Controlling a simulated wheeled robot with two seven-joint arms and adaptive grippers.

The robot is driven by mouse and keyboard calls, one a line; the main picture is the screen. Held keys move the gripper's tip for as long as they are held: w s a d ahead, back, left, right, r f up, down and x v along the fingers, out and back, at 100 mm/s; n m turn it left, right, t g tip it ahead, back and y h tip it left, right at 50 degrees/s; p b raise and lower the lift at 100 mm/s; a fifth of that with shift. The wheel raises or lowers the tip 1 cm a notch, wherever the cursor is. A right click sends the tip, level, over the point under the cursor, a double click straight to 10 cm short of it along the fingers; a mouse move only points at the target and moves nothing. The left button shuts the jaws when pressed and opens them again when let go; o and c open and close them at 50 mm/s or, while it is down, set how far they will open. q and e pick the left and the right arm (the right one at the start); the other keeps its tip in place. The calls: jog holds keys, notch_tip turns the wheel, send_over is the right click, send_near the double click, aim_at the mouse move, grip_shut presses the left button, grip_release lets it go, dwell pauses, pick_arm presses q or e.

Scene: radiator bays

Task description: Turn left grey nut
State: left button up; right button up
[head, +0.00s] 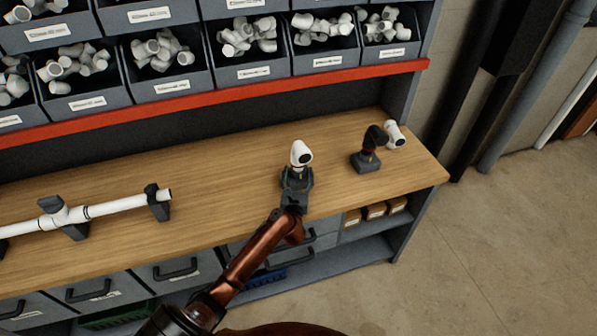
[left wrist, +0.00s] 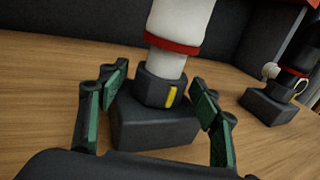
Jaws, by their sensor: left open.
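The left grey nut (left wrist: 152,88) is dark grey with a yellow mark on its front right side. It sits on a dark block (left wrist: 155,132), below a white pipe fitting (left wrist: 180,20) with a red ring. In the head view the white fitting (head: 301,152) stands upright on the bench, and the nut below it is too small to make out. My left gripper (left wrist: 158,82) is open, its green-padded fingers on either side of the nut with gaps showing. It also shows in the head view (head: 296,182) at the fitting's base. My right gripper is out of view.
A second dark block (head: 366,162) with a black fitting stands to the right, near a white elbow (head: 397,136). A clamped white pipe assembly (head: 105,209) lies on the wooden bench (head: 215,190) to the left. Bins of white fittings (head: 245,75) line the back above a red shelf edge.

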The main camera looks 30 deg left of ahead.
pick_arm(q)
jog(key=shift+w+a, duration=0.3)
jog(key=shift+w, duration=0.3)
jog(key=shift+c, duration=0.6)
jog(key=c, duration=1.1)
jog(key=shift+o, duration=0.2)
